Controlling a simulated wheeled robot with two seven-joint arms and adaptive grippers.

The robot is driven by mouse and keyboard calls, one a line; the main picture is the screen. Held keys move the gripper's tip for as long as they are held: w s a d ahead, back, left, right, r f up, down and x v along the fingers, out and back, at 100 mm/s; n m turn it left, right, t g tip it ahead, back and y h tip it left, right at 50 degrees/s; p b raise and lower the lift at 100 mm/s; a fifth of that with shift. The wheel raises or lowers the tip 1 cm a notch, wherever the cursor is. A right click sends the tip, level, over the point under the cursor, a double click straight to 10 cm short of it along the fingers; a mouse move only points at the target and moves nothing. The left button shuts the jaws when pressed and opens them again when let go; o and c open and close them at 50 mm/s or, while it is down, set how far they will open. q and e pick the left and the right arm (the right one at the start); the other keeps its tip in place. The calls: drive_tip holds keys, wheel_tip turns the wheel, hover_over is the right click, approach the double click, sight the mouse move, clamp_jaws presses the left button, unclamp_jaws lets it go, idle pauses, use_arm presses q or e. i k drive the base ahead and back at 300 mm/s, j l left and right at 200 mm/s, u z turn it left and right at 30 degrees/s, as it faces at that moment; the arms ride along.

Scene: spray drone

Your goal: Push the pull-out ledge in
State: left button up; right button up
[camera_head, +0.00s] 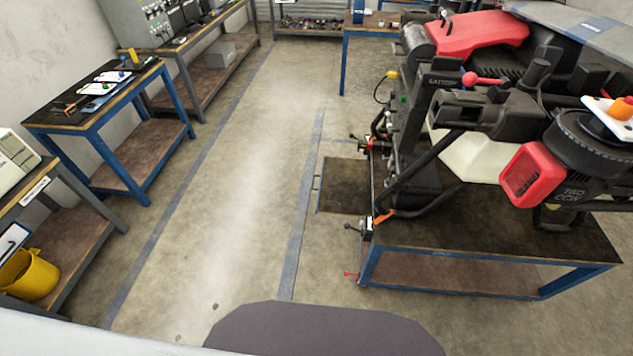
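The pull-out ledge (344,184) is a flat dark brown panel. It sticks out to the left from the side of the blue-framed table (490,238) that carries the drone (440,120). A small handle shows on the ledge's left edge. The ledge looks empty on top, and its right end is hidden behind the table and the parts clamped there. Neither of my grippers is in view.
Small clamps with levers (361,228) stick out along the table's left edge. A clear floor aisle (235,180) runs left of the ledge.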

sight(346, 189)
drive_tip(key=j+z, duration=0.25)
drive_tip(key=j, duration=0.7)
drive_tip(key=j+z, duration=0.3)
drive_tip(key=j, duration=0.6)
drive_tip(key=k, duration=0.05)
